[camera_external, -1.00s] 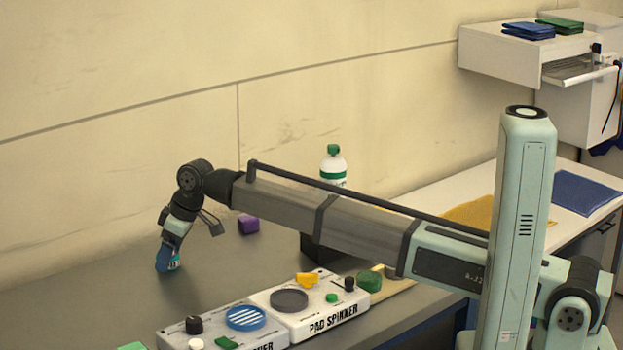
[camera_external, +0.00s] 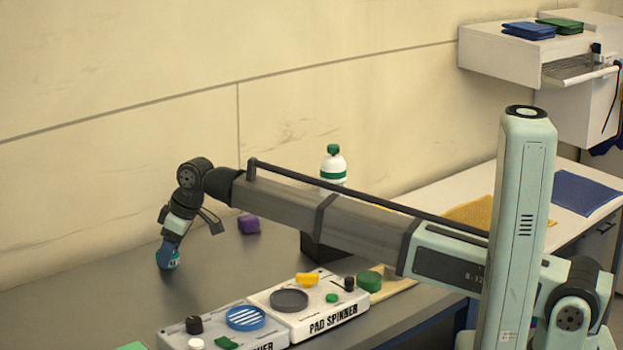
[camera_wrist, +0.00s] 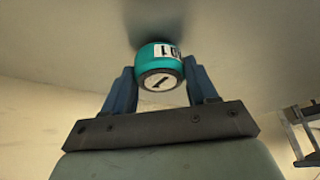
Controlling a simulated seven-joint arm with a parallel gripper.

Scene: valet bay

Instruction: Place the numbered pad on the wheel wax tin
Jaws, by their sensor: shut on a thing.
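A teal round piece with white number labels (camera_wrist: 152,52) is between the fingers of my gripper (camera_wrist: 162,80). It looks like the numbered pad; a "1" shows on its end face. In the external view, my gripper (camera_external: 167,254) points down over the left part of the grey bench, shut on this teal piece (camera_external: 175,262). The piece is close to the bench top; I cannot tell whether it touches. I cannot pick out the wheel wax tin with certainty in either view.
A purple block (camera_external: 249,224) lies right of my gripper. A white pad spinner unit (camera_external: 335,318) and another white unit (camera_external: 188,342) stand at the front. A white bottle with a green cap (camera_external: 333,166) stands behind my arm.

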